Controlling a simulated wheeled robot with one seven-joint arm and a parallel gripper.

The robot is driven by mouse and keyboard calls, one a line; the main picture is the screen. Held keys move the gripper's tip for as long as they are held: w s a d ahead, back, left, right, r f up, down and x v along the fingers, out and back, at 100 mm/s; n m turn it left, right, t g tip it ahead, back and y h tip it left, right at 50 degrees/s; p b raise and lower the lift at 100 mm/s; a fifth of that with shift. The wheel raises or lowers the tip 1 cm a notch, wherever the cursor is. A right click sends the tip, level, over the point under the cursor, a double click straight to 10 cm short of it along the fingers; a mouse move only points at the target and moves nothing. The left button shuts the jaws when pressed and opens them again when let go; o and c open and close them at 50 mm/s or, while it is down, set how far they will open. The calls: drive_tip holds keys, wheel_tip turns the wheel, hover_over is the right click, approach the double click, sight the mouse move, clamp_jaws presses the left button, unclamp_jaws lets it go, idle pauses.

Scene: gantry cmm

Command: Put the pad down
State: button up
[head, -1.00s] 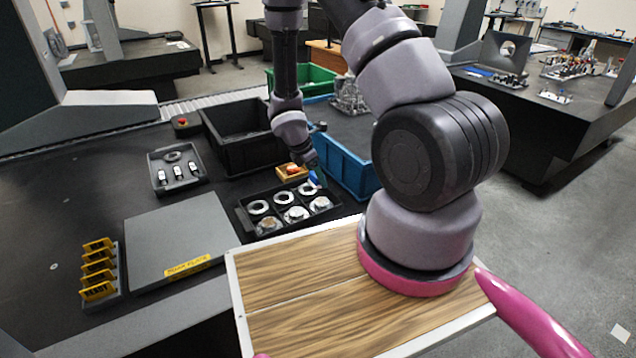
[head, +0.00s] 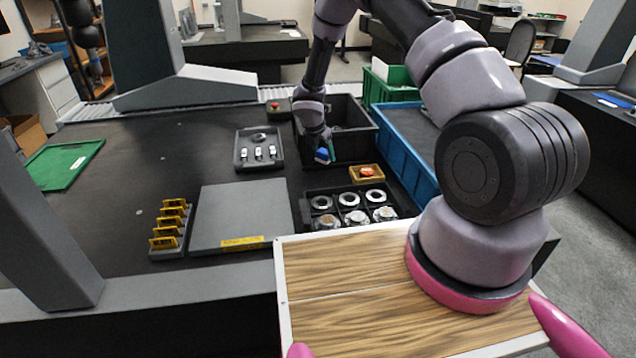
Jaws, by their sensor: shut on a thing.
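A small blue pad (head: 322,155) is held at the tip of my gripper (head: 325,149). The gripper points down and is shut on the pad, in front of the black bin (head: 356,150) in the picture. The fingers are small here and partly hidden by the wrist. The pad looks raised above the dark table; I cannot tell its exact height.
A tray of metal rings (head: 309,212) and a small wooden box (head: 380,175) stand nearby. A grey tray of small parts (head: 246,165), a grey plate (head: 240,210) and a yellow-tagged rack (head: 165,250) lie left. A blue bin (head: 412,165) stands right.

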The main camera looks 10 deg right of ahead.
hover_over(325, 181)
drive_tip(key=s+a, duration=0.1)
wheel_tip(325, 181, down, 6)
drive_tip(key=shift+a+r, duration=0.1)
drive_tip(key=shift+r, duration=0.1)
drive_tip(key=shift+f, duration=2.1)
drive_tip(key=shift+f, duration=0.15)
drive_tip(key=o, duration=1.3)
